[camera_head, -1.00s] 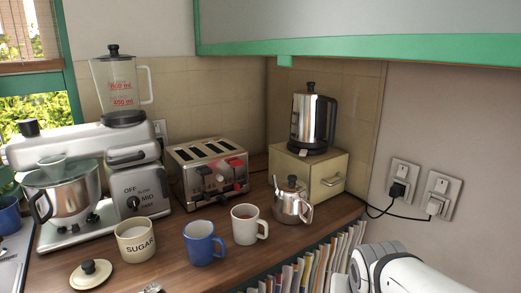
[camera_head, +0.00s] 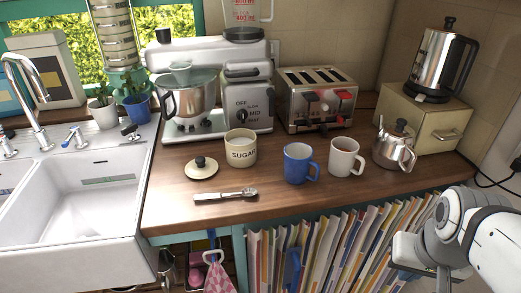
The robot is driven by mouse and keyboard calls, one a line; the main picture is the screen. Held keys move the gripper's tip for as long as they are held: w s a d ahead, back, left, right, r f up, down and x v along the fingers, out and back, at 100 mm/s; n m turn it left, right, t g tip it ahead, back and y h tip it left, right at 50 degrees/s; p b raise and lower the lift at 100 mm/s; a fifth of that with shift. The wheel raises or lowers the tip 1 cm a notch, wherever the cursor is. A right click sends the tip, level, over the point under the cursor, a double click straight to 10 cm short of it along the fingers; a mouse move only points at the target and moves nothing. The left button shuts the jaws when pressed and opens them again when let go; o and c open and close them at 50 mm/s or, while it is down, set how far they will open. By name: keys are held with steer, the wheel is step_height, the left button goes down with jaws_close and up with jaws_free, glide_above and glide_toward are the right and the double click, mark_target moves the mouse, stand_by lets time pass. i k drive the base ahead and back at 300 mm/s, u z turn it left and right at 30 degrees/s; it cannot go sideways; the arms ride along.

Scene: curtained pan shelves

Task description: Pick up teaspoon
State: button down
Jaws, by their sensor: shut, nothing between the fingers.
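The teaspoon (camera_head: 227,195) is a silver piece lying flat on the wooden counter. Its handle points left and its rounded bowl is at the right end. It lies in front of the sugar jar (camera_head: 240,150) and the round jar lid (camera_head: 201,168).
A blue mug (camera_head: 300,164), a white mug (camera_head: 345,158) and a metal teapot (camera_head: 392,150) stand right of the teaspoon. A mixer (camera_head: 210,90) and a toaster (camera_head: 318,100) stand behind. The sink (camera_head: 85,195) is left. Counter around the teaspoon is clear.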

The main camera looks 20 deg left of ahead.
mark_target(250, 192)
steer(key=u, duration=1.5)
